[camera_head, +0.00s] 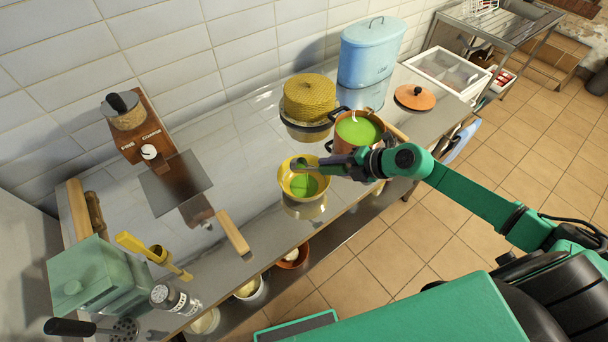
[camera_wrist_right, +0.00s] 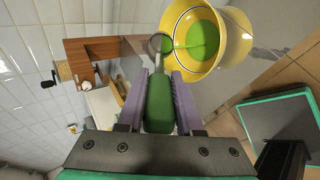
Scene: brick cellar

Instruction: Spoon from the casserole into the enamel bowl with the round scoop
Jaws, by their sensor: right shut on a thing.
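The orange-brown casserole (camera_head: 343,147) stands on the counter, holding green soup (camera_head: 360,129). The yellow enamel bowl (camera_head: 285,181) stands nearer and to its left, with green soup inside; it also shows in the right wrist view (camera_wrist_right: 226,75). My right gripper (camera_head: 338,166) is shut on the green handle (camera_wrist_right: 159,103) of the round scoop (camera_wrist_right: 160,43). It holds the scoop beside and above the bowl. In the wrist view the scoop's head overlaps the bowl's left rim; I cannot tell whether it holds soup. My left gripper is not in view.
A yellow woven dome (camera_head: 310,97) stands behind the bowl, left of the casserole. A blue bin (camera_head: 368,55) and an orange lid (camera_head: 415,97) are further right. A wooden grinder (camera_head: 150,140) stands left.

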